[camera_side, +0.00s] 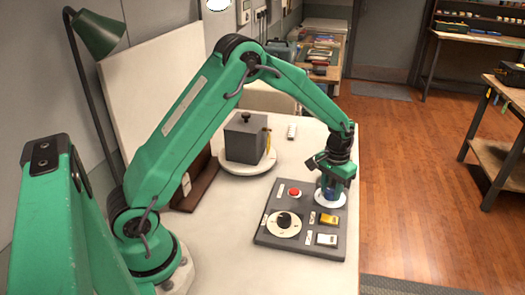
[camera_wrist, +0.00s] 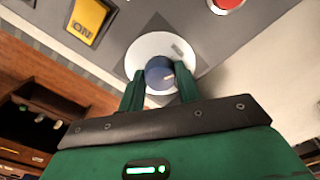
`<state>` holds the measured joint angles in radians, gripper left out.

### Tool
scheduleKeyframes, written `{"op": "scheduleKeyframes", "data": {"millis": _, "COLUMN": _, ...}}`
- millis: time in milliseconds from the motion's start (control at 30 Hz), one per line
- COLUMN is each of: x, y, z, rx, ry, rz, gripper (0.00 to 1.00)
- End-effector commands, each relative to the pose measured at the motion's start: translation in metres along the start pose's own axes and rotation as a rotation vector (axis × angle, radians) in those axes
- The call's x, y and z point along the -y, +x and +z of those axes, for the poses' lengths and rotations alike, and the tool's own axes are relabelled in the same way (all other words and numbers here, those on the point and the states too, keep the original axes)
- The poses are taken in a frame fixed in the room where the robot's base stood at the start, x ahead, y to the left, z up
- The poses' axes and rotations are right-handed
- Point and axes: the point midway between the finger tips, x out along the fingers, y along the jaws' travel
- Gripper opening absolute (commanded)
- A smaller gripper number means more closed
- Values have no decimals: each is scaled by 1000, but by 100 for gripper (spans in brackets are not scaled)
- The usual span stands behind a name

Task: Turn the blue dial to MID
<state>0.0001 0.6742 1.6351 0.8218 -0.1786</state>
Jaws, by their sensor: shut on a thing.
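The blue dial (camera_side: 329,193) sits on a white disc (camera_side: 328,204) at the far right corner of a dark grey control panel (camera_side: 280,246). My gripper (camera_side: 332,187) points down at the dial from above. Its two green fingers (camera_wrist: 160,80) stand on either side of the knob and are shut on it. The scale labels around the dial, including MID, cannot be read here.
The panel also carries a red button (camera_side: 295,192), a black dial (camera_side: 284,220), a yellow switch (camera_side: 328,219) and a white switch (camera_side: 326,239). A grey box (camera_side: 245,137) stands on a round white plate (camera_side: 236,167) behind. The table's right edge is close to the panel.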

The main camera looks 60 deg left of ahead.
Motion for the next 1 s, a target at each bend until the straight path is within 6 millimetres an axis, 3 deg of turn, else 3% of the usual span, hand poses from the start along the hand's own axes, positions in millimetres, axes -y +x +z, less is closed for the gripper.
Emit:
{"op": "scheduleKeyframes", "data": {"millis": 500, "x": 5, "y": 0, "z": 0, "rx": 27, "ry": 384, "rz": 1, "gripper": 11}}
{"op": "scheduleKeyframes", "data": {"millis": 1000, "x": 5, "y": 1, "z": 0, "rx": 31, "ry": 460, "rz": 2, "gripper": 11}}
